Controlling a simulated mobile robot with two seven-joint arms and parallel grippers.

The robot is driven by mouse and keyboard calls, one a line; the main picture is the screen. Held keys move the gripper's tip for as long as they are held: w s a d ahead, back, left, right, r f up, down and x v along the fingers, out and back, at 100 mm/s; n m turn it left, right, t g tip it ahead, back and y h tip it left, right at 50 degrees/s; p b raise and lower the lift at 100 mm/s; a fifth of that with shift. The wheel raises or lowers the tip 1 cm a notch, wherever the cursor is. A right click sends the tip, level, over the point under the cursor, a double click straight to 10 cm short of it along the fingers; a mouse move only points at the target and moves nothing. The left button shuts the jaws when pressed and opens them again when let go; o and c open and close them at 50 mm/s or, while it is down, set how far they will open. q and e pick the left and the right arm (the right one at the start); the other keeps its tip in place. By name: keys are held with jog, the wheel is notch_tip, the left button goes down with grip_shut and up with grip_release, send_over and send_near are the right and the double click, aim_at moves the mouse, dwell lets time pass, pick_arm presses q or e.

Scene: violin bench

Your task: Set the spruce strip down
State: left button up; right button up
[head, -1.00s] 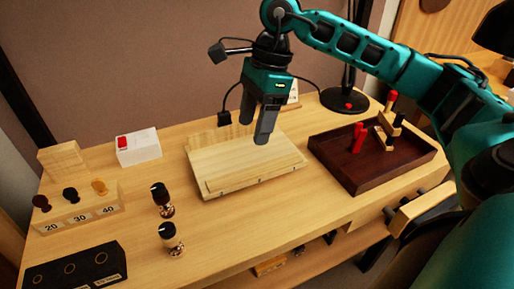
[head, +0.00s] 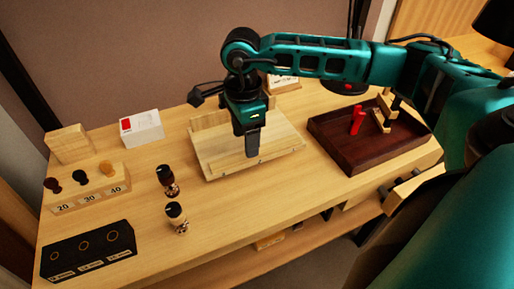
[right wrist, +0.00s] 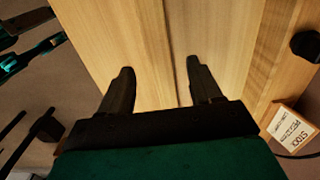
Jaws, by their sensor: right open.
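The pale spruce strip (head: 226,169) lies along the front edge of a light wooden board (head: 215,142) in the middle of the bench. My right gripper (head: 251,154) points down over the strip and board, and its fingers hide part of both. In the right wrist view my right gripper (right wrist: 160,66) is open, with its two fingers apart over pale wood. A seam in the wood runs between the fingers. Whether the fingertips touch the wood cannot be told. My left gripper is not in view.
A dark red tray (head: 343,164) with red-handled and wooden tools stands right of the board. Two dark-capped bottles (head: 168,181) stand to its left. A numbered wooden block (head: 91,189), a black holder (head: 88,253) and a white box (head: 141,127) stand further left.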

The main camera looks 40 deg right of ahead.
notch_tip(320, 180, down, 4)
jog(key=shift+f, duration=0.1)
grip_shut()
dwell(0.6)
notch_tip(320, 180, up, 20)
jog(key=shift+p, duration=0.45)
